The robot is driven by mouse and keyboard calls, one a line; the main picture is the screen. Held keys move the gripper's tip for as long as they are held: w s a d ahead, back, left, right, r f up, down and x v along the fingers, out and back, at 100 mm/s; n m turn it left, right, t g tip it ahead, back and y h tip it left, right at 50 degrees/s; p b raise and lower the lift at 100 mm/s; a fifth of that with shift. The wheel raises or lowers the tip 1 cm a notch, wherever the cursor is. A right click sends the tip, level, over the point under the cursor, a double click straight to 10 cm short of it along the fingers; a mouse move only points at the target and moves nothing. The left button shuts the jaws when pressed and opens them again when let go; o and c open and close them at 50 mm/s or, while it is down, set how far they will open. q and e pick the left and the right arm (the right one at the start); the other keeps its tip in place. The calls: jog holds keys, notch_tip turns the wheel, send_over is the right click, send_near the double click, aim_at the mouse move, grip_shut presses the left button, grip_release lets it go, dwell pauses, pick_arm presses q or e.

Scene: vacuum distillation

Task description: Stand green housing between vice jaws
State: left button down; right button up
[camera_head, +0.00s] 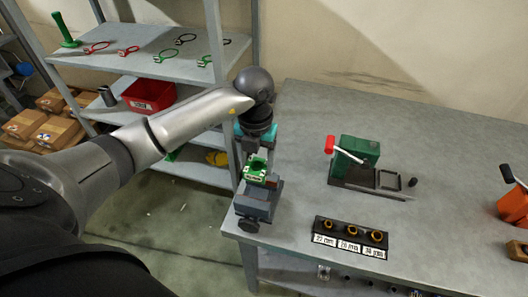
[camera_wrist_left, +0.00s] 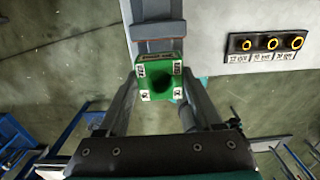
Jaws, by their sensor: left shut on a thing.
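The green housing (camera_head: 257,167) is a small block with white labels and a round dark opening on top. My left gripper (camera_head: 255,150) is shut on it. In the left wrist view the housing (camera_wrist_left: 158,80) sits between the two fingers (camera_wrist_left: 158,98), opening facing the camera. The grey vice (camera_head: 257,202) is on the left edge of the workbench, directly by the housing in the head view. In the wrist view the vice (camera_wrist_left: 158,22) lies just beyond the housing. I cannot tell whether the housing is down between the jaws. My right gripper is not in view.
On the workbench (camera_head: 300,110) stand a green press with a red handle (camera_head: 355,160) and a black block with several brass rings (camera_head: 350,238). An orange tool (camera_head: 513,205) is at the right edge.

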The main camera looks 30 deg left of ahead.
pick_arm(q)
jog(key=shift+s+f+b, duration=0.15)
jog(key=shift+f+b, duration=0.55)
jog(key=shift+f, duration=0.15)
jog(key=shift+f+b, duration=3.2)
jog(key=shift+f, duration=0.9)
jog(key=shift+f+b, duration=0.4)
jog(key=shift+f, duration=0.1)
grip_release()
jog(key=shift+r, duration=0.15)
jog(key=shift+r+p, duration=2.95)
jog(key=shift+r, duration=0.4)
